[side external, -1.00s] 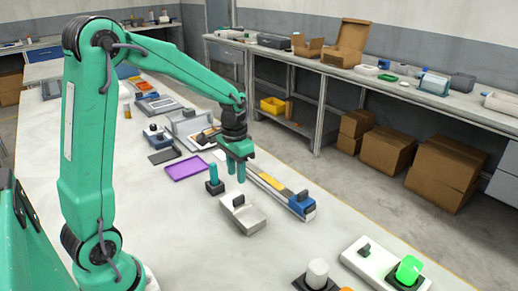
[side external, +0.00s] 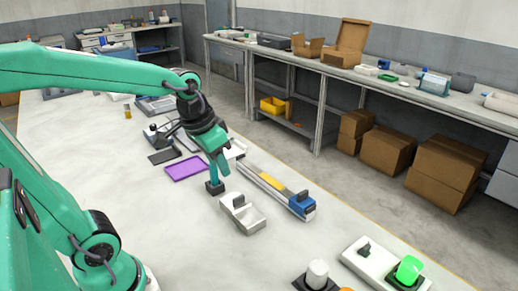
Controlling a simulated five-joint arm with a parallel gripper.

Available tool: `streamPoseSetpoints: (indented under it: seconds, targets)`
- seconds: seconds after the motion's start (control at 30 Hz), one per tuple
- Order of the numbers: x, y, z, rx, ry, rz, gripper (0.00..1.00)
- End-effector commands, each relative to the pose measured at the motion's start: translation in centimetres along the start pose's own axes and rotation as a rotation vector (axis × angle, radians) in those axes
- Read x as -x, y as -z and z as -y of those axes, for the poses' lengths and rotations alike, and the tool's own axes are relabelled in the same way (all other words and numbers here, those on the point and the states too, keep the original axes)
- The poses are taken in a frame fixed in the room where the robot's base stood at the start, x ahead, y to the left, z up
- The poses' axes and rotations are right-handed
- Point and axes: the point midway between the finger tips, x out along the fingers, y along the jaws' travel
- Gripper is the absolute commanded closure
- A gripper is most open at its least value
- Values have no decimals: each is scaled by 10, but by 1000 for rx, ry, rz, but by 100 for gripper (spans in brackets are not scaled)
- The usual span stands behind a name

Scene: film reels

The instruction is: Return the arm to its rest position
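My green arm comes in from the left edge. My gripper (side external: 219,165) points down and tilts over the white bench (side external: 125,225). Its teal fingers overlap in the picture with the teal peg that stands on a small black base (side external: 214,187). I cannot tell whether the fingers touch the peg or only pass in front of or behind it. From this side I cannot make out a gap between the fingers, and nothing held shows clearly.
A purple tray (side external: 186,167) lies left of the black base. A white console with a green-lit button (side external: 408,269) stands front right. The bench's left middle is clear.

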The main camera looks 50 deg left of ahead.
Motion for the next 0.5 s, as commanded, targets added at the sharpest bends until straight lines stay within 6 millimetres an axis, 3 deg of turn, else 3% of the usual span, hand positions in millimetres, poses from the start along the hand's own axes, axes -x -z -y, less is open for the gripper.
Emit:
streamPoseSetpoints:
  seconds: [0.2,0.5]
  targets:
    - [21,-25,-14,0,-9,-88,66]
    - [34,-52,-24,5,-24,-173,66]
